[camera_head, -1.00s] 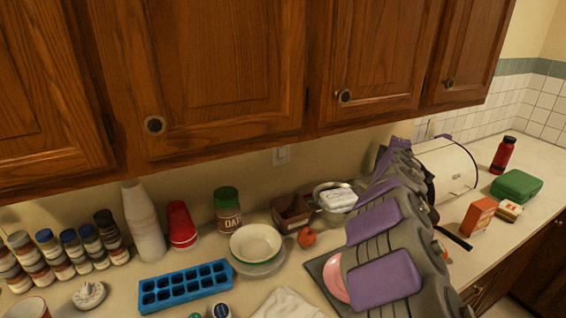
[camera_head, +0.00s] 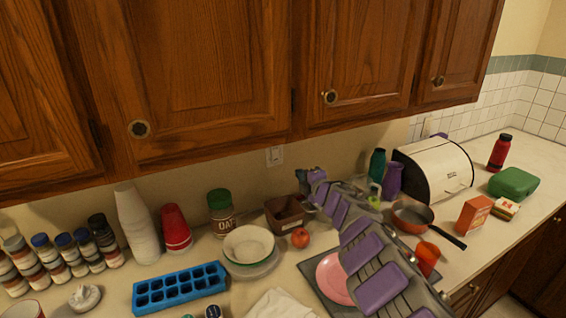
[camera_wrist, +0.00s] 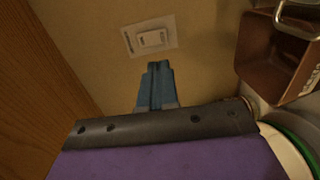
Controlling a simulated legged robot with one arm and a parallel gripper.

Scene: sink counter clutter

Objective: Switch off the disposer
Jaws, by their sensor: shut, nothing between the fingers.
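The disposer switch is a white rocker on a wall plate (camera_head: 274,156) under the cabinets. In the wrist view the switch (camera_wrist: 152,38) is close up, with a small dark label at its left that I cannot read. My gripper's blue fingers (camera_wrist: 159,70) are shut with nothing between them, just below the plate in that picture. A strip of wall shows between fingertips and plate, so they look apart. In the head view my gripper (camera_head: 302,180) is near the wall, right of and below the switch. The rocker's position cannot be told.
A pan (camera_head: 412,215) and bread box (camera_head: 433,170) stand right of my arm.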

